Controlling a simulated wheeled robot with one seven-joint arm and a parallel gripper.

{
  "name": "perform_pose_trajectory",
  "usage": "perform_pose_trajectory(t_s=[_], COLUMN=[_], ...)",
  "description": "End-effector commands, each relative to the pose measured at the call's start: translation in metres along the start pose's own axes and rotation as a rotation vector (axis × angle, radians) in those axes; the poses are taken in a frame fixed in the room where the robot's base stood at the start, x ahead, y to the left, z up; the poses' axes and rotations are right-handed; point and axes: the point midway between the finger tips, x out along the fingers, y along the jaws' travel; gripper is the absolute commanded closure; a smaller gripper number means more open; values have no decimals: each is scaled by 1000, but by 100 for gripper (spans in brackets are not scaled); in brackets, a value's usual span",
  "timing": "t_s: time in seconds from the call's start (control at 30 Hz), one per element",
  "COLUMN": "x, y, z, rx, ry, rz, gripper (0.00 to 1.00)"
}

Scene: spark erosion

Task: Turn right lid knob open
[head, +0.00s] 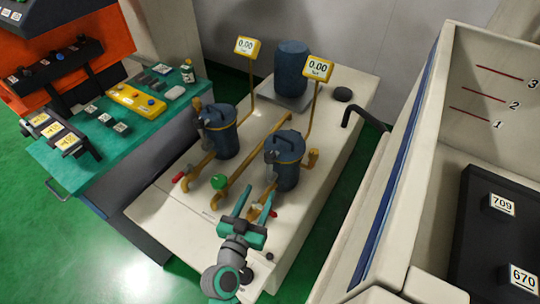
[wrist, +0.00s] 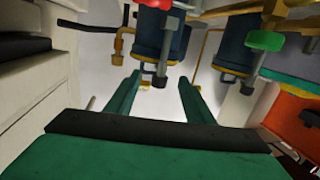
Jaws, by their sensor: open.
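The right canister (head: 287,168) is a dark blue pot with a lid, standing on the pale bench. Its lid knob (head: 270,157) is a dark knob at the front left of the lid. In the wrist view, which looks upside down, the right canister (wrist: 150,40) hangs from the top, and its knob (wrist: 159,81) shows small beyond and between my fingertips. My gripper (head: 254,195) is open, with teal fingers, in front of and below the lid. The wrist view shows its two fingers apart (wrist: 159,88), with nothing held. I see no contact with the knob.
A similar left canister (head: 220,135) stands beside it. Display posts (head: 318,67) rise behind. A tall pale cabinet wall (head: 400,170) stands close on the right.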

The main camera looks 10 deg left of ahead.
Motion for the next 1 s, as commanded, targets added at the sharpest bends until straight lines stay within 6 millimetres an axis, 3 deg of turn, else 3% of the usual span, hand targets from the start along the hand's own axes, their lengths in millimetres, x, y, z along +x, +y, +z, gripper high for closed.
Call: perform_pose_trajectory(t_s=[0.1, 0.23, 0.47, 0.8, 1.0], x=[12, 17, 33, 92, 116], y=[-9, -12, -11, -7, -5], z=[-26, -40, -45, -49, -50], rx=[23, 37, 42, 40, 40], ry=[47, 73, 80, 80, 79], rz=[36, 61, 68, 69, 68], gripper=[52, 52, 52, 52, 52])
